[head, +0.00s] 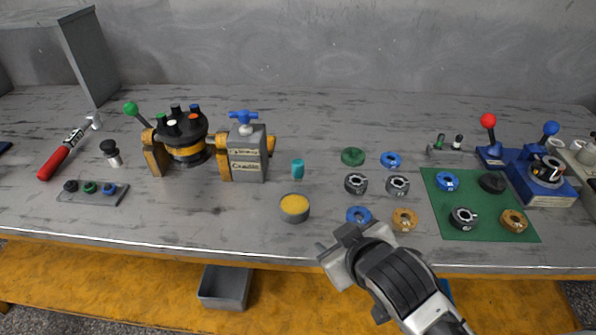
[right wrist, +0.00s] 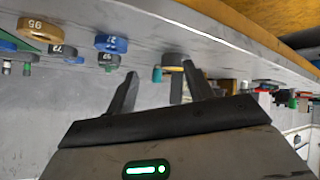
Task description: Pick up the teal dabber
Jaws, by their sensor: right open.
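The teal dabber (head: 297,168) stands upright on the grey table, right of the clamp and behind the cup of yellow material (head: 294,207). In the right wrist view the teal dabber (right wrist: 157,74) shows small between my finger tips, beside the cup (right wrist: 173,61). My right gripper (head: 334,247) is at the table's front edge, in front of and to the right of the dabber and cup. Its fingers are apart and empty in the right wrist view (right wrist: 161,70). They do not touch the dabber. My left gripper is not in view.
Several numbered rings, including a green one (head: 352,156) and an orange one (head: 404,219), lie right of the dabber. The clamp with a blue handle (head: 245,150) stands to its left. A green mat (head: 480,218) is farther right. The table behind the dabber is clear.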

